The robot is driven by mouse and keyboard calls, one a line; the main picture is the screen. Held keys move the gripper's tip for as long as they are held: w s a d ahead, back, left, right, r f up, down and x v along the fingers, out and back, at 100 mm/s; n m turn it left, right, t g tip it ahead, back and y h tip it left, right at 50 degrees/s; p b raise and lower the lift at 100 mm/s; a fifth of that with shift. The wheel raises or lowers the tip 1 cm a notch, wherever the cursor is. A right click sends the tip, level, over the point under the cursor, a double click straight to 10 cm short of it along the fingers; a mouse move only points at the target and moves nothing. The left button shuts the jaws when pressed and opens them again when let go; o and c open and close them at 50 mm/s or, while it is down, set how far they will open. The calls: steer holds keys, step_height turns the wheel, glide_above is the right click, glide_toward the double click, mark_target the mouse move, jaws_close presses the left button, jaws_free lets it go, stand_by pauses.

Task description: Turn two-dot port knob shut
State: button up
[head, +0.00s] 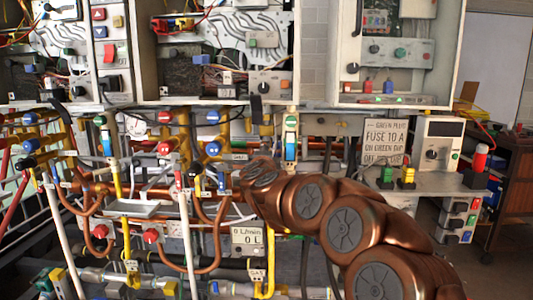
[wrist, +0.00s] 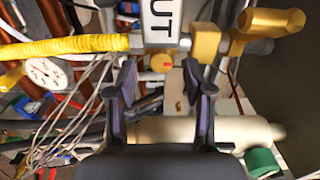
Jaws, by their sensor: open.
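My gripper (wrist: 160,82) is open in the wrist view, its two dark fingers apart with nothing held between them. A small orange-red round knob (wrist: 161,62) shows beyond the gap between the fingertips, below a white label (wrist: 160,22) ending in "UT". No two-dot mark can be made out, so I cannot tell whether this is the two-dot port knob. A yellow valve handle (wrist: 270,22) is at the upper right. In the head view my copper-coloured arm reaches left to the pipes, and its gripper cannot be made out there.
A yellow corrugated hose (wrist: 65,47) and a white gauge (wrist: 42,72) lie left of the fingers. A thick cream pipe (wrist: 235,130) crosses below. In the head view, copper pipes (head: 205,240) and red knobs (head: 151,236) crowd the left; a placard (head: 383,140) stands right.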

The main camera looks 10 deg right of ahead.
steer(key=v, duration=0.8)
steer(key=shift+s, duration=0.15)
steer(key=s+a+f+n+g+y, duration=0.5)
steer(key=s+a+f+n+y, duration=0.4)
steer(key=s+a+n, duration=0.45)
steer(key=s+d+f+n+g+h, duration=0.1)
steer(key=s+d+f+n+g, duration=0.2)
steer(key=s+f, duration=0.4)
steer(key=s+d+f+n+g, duration=0.1)
steer(key=s+d+f+g, duration=0.3)
steer(key=s, duration=0.6)
steer(key=s+d+f+n+g+h, duration=0.1)
steer(key=s+d+f+n+g, duration=0.2)
steer(key=s+f, duration=0.4)
steer(key=s+d+g+h, duration=0.3)
steer(key=s+d+g, duration=0.35)
steer(key=s, duration=0.85)
step_height(320, 180, up, 19)
steer(key=d+t+p, duration=0.1)
steer(key=t+p, duration=0.1)
steer(key=p, duration=1.6)
steer(key=shift+s+d+f, duration=0.15)
steer(key=shift+d, duration=0.15)
